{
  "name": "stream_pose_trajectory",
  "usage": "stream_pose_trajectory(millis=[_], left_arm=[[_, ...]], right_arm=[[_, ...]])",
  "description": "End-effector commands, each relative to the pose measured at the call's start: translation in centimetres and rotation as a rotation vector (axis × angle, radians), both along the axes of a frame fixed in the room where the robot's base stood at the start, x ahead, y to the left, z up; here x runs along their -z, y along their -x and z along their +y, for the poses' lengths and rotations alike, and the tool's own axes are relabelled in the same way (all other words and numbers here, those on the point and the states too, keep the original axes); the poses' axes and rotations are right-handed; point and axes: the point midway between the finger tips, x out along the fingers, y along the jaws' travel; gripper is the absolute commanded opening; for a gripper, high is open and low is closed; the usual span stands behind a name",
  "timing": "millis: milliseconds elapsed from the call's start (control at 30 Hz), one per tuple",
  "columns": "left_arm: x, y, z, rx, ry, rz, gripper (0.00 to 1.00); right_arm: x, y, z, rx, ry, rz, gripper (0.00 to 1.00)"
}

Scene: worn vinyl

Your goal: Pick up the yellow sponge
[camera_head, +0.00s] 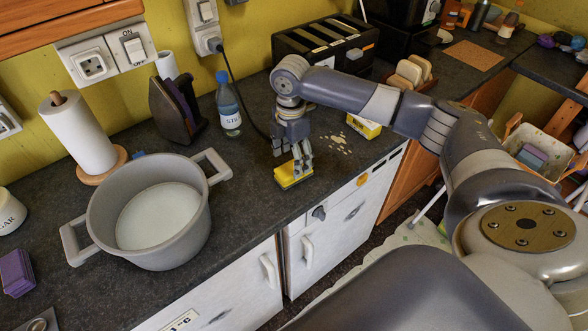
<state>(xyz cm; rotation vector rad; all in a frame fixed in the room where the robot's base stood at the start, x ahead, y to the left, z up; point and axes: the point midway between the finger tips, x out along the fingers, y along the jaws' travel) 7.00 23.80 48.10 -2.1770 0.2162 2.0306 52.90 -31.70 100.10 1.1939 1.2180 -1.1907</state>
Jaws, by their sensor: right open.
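The gripper is open. The fingers hide part of the sponge, and I cannot tell whether they touch it. My left gripper is not in view.
A large grey pot (150,225) stands left of the sponge. Behind are a bottle (229,108), an iron (174,108) and a black toaster (322,48). A yellow box (363,126) and pale crumbs (335,143) lie to the right.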

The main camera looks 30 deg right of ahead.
Motion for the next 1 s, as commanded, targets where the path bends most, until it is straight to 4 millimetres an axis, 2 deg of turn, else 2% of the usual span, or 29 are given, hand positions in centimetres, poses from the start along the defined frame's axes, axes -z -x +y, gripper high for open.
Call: stream_pose_trajectory(millis=[67, 167, 300, 400, 500, 667, 833, 867, 1000], left_arm=[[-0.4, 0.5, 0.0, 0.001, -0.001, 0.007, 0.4], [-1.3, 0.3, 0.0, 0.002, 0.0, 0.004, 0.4], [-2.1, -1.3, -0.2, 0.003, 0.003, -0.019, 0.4], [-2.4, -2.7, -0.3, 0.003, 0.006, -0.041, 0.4], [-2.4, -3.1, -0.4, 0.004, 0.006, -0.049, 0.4], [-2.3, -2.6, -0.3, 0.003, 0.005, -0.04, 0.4], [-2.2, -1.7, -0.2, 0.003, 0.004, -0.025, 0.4], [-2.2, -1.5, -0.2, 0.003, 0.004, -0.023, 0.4], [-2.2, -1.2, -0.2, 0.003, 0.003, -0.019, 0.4]], right_arm=[[0.5, 0.1, 0.1, -0.001, 0.0, 0.002, 0.67], [1.7, 0.2, 0.3, -0.001, 0.0, 0.004, 0.67], [4.0, 0.2, 0.5, 0.001, 0.001, 0.003, 0.67], [5.0, 0.2, 0.5, 0.0, 0.0, 0.001, 0.67], [5.4, 0.2, 0.5, -0.001, 0.0, -0.001, 0.67], [5.4, 0.2, 0.5, -0.001, 0.0, -0.001, 0.67], [5.3, 0.2, 0.5, -0.001, 0.0, -0.001, 0.3], [5.3, 0.2, 0.5, -0.001, 0.0, -0.001, 0.27], [5.3, 0.2, 0.5, -0.001, 0.0, -0.001, 0.26]])
